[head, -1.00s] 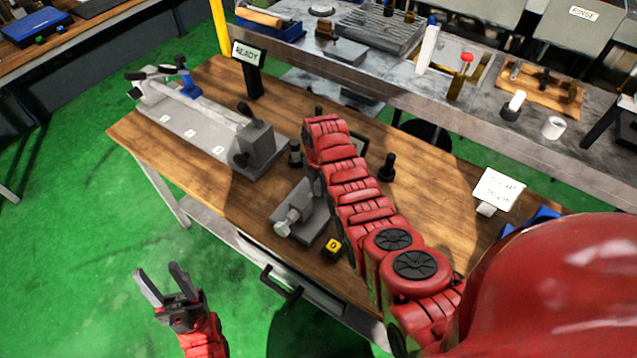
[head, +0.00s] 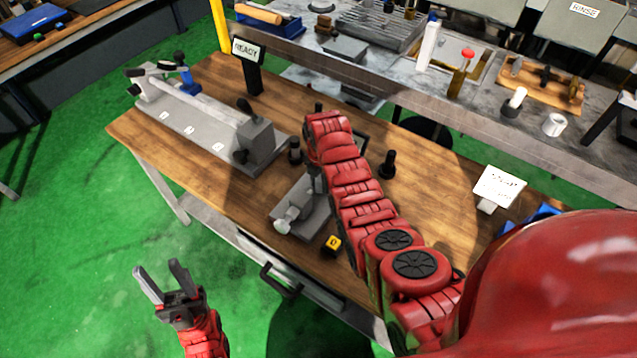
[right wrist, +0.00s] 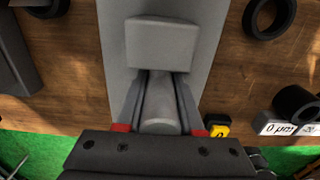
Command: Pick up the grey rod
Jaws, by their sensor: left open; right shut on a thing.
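The grey rod (right wrist: 160,108) lies along a flat grey plate in the right wrist view, its far part meeting a grey block (right wrist: 161,44). The fingers of my right gripper (right wrist: 160,82) are closed along both sides of the rod. In the head view, the rod's near end (head: 284,222) shows on the grey plate at the front of the wooden bench. My red right arm hides most of the right gripper there. I cannot tell whether the rod is clear of its rest. My left gripper (head: 160,272) is open and empty, over the green floor left of the bench.
A grinder-like fixture (head: 205,125) with a long light bar stands at the bench's back left, beside a READY sign (head: 248,52). Dark posts (head: 388,164) stand near my right arm. A yellow-black cube (head: 332,245) sits by the plate. The bench's front-right wood is fairly clear.

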